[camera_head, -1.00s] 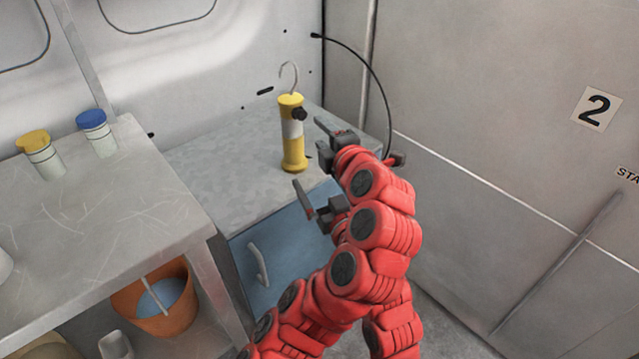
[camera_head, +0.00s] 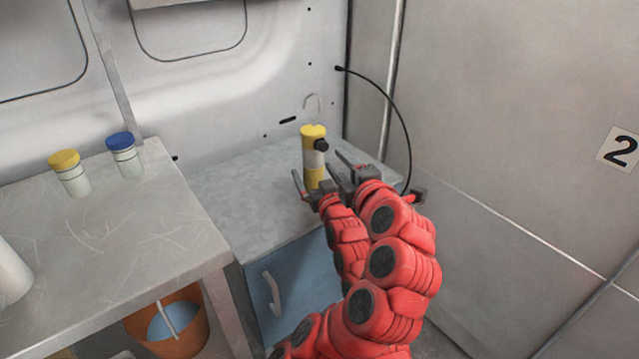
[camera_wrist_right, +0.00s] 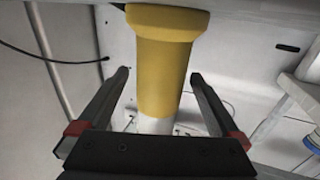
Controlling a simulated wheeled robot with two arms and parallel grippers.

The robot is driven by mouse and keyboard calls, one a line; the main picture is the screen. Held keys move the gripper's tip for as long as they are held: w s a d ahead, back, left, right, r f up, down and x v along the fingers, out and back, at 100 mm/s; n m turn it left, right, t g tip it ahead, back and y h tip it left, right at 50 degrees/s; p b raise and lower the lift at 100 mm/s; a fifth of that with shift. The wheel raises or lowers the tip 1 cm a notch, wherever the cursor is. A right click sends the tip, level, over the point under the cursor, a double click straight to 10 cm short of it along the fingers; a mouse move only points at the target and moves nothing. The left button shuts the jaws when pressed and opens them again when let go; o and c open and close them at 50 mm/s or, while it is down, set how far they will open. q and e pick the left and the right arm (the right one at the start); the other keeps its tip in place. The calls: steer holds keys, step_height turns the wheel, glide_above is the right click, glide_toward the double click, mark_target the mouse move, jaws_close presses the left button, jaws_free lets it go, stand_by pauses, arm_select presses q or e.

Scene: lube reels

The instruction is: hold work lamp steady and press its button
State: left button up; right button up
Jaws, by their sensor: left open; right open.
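The work lamp (camera_head: 314,138) stands upright on the grey cabinet top, yellow at both ends with a pale middle and a hook above. Its dark button (camera_head: 321,145) faces right. My right gripper (camera_head: 314,176) is open low at the lamp, a finger toward each side. In the right wrist view, the lamp's yellow foot (camera_wrist_right: 165,65) appears upside down between the open fingertips (camera_wrist_right: 159,78); contact cannot be told. My left gripper (camera_head: 346,160) is right of the lamp, near the button and apart from it. It is open, partly hidden by its own arm.
The cabinet top (camera_head: 240,200) is clear left of the lamp. A workbench (camera_head: 120,225) at left bears a yellow-capped bottle (camera_head: 72,173) and a blue-capped bottle (camera_head: 126,156). A black cable (camera_head: 397,115) hangs at the right wall. An orange bucket (camera_head: 190,335) stands below.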

steer(key=shift+w+a, duration=0.2)
steer(key=shift+w, duration=0.35)
jaws_close()
arm_select(q)
jaws_close()
stand_by(0.3)
stand_by(1.6)
